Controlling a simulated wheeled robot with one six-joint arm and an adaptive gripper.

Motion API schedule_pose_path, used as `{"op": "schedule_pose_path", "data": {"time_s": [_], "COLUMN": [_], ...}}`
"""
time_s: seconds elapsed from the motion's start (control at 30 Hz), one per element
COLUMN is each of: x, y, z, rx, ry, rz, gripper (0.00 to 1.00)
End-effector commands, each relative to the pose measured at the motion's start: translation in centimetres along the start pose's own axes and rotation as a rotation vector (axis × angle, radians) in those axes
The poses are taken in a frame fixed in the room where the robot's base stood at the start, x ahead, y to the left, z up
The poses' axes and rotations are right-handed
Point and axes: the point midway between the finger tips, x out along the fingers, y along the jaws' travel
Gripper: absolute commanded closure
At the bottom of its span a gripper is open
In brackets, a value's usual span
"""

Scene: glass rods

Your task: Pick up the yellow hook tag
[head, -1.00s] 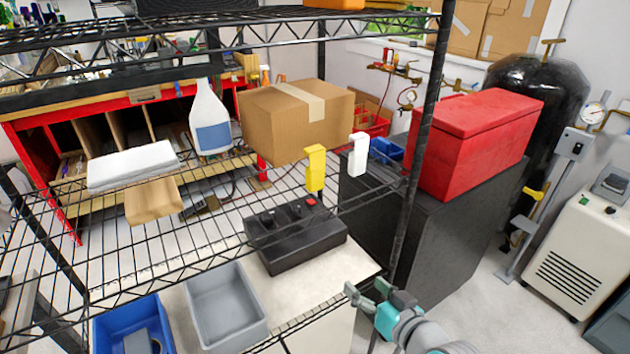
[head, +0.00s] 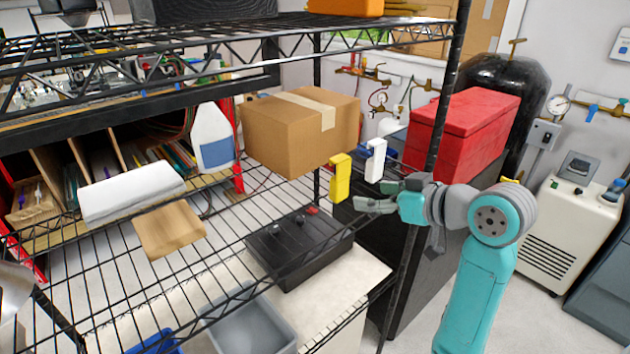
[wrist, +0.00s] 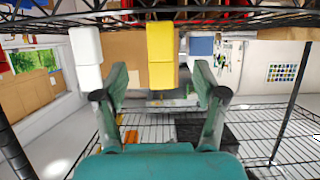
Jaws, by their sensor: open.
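The yellow hook tag (head: 340,177) is upright at the right end of the wire shelf, in front of the cardboard box. A white hook tag (head: 375,160) is beside it on the right. My gripper (head: 368,196) is open and empty, just right of the yellow tag and below the white one. In the wrist view, the yellow tag (wrist: 161,55) shows ahead, lined up with the gap between my fingers (wrist: 160,88). The white tag (wrist: 86,45) lies outside the left finger. I see no contact with either tag.
A black shelf post (head: 447,90) stands close to my arm. A red chest (head: 462,135) is at the right. An upper shelf (head: 230,42) hangs overhead.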

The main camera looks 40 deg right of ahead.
Motion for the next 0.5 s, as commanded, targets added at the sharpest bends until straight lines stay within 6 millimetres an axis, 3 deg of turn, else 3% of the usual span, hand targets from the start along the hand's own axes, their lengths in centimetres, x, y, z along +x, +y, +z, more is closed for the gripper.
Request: {"op": "schedule_pose_path", "data": {"time_s": [0.3, 0.5], "x": [4.3, 5.6], "y": [-0.1, 0.0], "z": [0.0, 0.1], "rx": [0.001, 0.000], "ry": [-0.003, -0.002], "rz": [-0.004, -0.001], "gripper": [0.29, 0.29]}}
